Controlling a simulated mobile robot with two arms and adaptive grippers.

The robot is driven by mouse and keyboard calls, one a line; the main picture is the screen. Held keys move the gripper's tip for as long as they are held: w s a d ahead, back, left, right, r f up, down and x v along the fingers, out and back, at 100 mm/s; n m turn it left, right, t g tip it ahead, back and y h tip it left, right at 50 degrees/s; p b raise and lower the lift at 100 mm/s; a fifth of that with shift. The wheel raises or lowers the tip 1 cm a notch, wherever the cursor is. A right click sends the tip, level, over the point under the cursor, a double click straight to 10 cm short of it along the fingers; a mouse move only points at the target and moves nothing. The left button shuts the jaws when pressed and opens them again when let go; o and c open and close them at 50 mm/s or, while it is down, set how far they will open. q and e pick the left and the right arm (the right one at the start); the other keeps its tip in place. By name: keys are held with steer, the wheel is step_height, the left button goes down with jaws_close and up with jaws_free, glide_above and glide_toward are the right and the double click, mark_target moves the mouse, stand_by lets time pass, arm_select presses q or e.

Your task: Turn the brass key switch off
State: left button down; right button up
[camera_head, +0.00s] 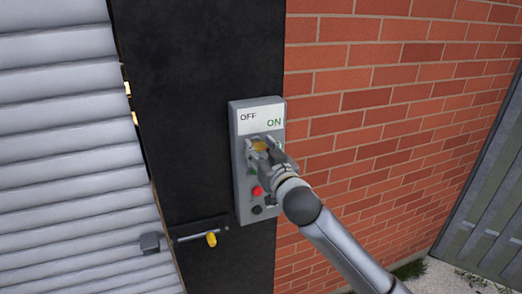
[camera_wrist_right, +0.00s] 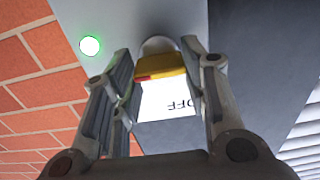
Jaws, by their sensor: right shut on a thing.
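The brass key switch (camera_head: 261,147) is on a grey control box (camera_head: 240,190) under a white label reading OFF at left and ON at right. My right gripper (camera_head: 264,152) reaches it from the lower right, its fingers on either side of the key. In the right wrist view the yellow brass key (camera_wrist_right: 160,64), with a small red mark, sits between the fingertips. The right gripper is shut on it. The fingers partly hide the key in the head view. A round green light (camera_wrist_right: 90,45) glows beside it. My left gripper is not in view.
Below the key are a red button (camera_head: 257,190) and a black knob (camera_head: 257,210). The box is on a black panel (camera_head: 190,100) beside a brick wall (camera_head: 370,120). A bolt with a yellow handle (camera_head: 211,239) is at lower left. A grey slatted shutter (camera_head: 70,140) is further left.

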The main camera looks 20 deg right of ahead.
steer(key=shift+n, duration=0.4)
steer(key=n, duration=0.3)
steer(key=shift+n, duration=0.3)
steer(key=n, duration=0.4)
steer(key=shift+a+n, duration=0.1)
steer(key=shift+n, duration=0.2)
steer(key=n, duration=0.4)
steer(key=shift+f+n, duration=0.1)
steer(key=shift+n, duration=0.2)
steer(key=shift+f+n, duration=0.1)
steer(key=shift+n, duration=2.1)
steer(key=o, duration=1)
steer(key=shift+o, duration=0.2)
